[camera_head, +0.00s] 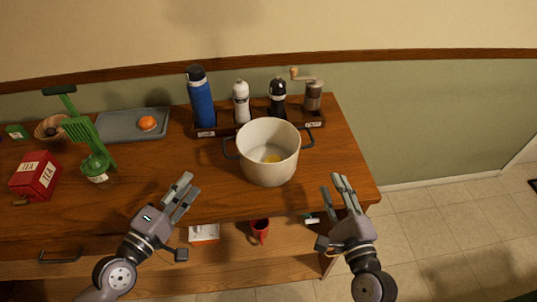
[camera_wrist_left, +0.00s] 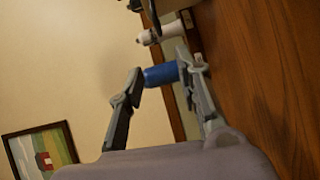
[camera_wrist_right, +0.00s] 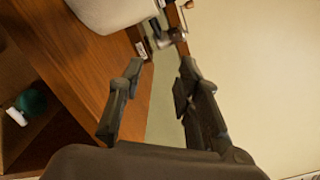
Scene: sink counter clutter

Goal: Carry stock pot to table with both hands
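A cream stock pot (camera_head: 268,166) stands upright on the wooden table (camera_head: 215,200), with a dark handle on its left and one on its right. Something small and yellow lies inside it. Part of the pot shows at the top of the right wrist view (camera_wrist_right: 112,12). My left gripper (camera_head: 184,188) is open and empty, in front of the pot and to its left. My right gripper (camera_head: 340,182) is empty, to the right of the pot and a little nearer. Its fingers stand apart in the right wrist view (camera_wrist_right: 160,72). Neither gripper touches the pot.
Behind the pot, a rack (camera_head: 205,132) holds a blue bottle (camera_head: 201,105), a white bottle (camera_head: 241,102), a black bottle (camera_head: 277,98) and a grinder (camera_head: 313,95). A grey tray (camera_head: 120,125), green item (camera_head: 82,130) and red tea box (camera_head: 36,175) stand left. A red mug (camera_head: 260,229) is below.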

